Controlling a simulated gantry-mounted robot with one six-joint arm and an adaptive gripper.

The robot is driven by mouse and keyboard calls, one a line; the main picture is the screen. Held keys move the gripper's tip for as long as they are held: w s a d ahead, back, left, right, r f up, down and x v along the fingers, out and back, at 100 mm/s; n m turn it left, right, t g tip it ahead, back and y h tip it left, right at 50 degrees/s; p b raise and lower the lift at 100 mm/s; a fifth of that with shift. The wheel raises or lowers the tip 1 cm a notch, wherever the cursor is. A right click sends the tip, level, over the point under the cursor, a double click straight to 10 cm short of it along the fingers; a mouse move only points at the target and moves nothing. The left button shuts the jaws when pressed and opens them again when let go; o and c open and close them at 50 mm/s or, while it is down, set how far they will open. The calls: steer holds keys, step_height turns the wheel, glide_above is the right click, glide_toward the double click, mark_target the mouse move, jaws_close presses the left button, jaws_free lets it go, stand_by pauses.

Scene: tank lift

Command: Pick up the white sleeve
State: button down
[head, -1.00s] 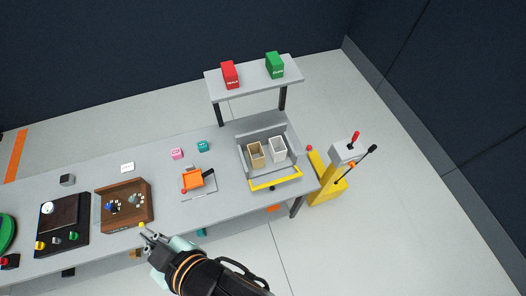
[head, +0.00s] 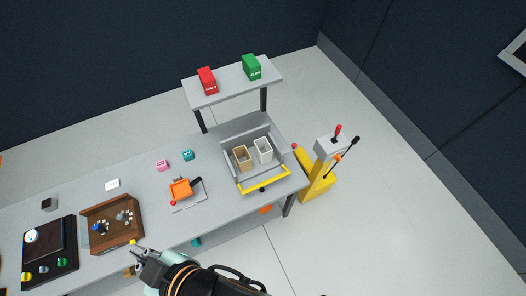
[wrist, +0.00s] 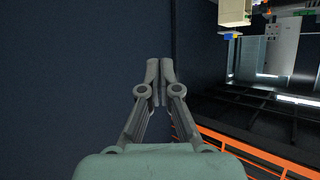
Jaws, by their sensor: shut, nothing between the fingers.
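The white sleeve (head: 264,150), an open-topped white box shape, stands upright in the grey tray (head: 238,182) with a yellow front bar, at the right end of the bench. A tan sleeve (head: 242,158) stands just left of it in the same tray. My gripper (head: 138,252) is low in the head view, by the bench's front edge, well to the left of and nearer than the white sleeve. In the wrist view my gripper (wrist: 160,62) is shut and empty, its fingertips together. The white sleeve cannot be made out in the wrist view.
A raised shelf (head: 225,88) behind the tray holds a red box (head: 207,81) and a green box (head: 252,67). A yellow lever stand (head: 316,182) is right of the bench. An orange device (head: 181,189) and wooden tray (head: 111,225) lie left; bare bench lies between them.

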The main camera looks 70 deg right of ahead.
steer(key=shift+c, duration=0.4)
jaws_free()
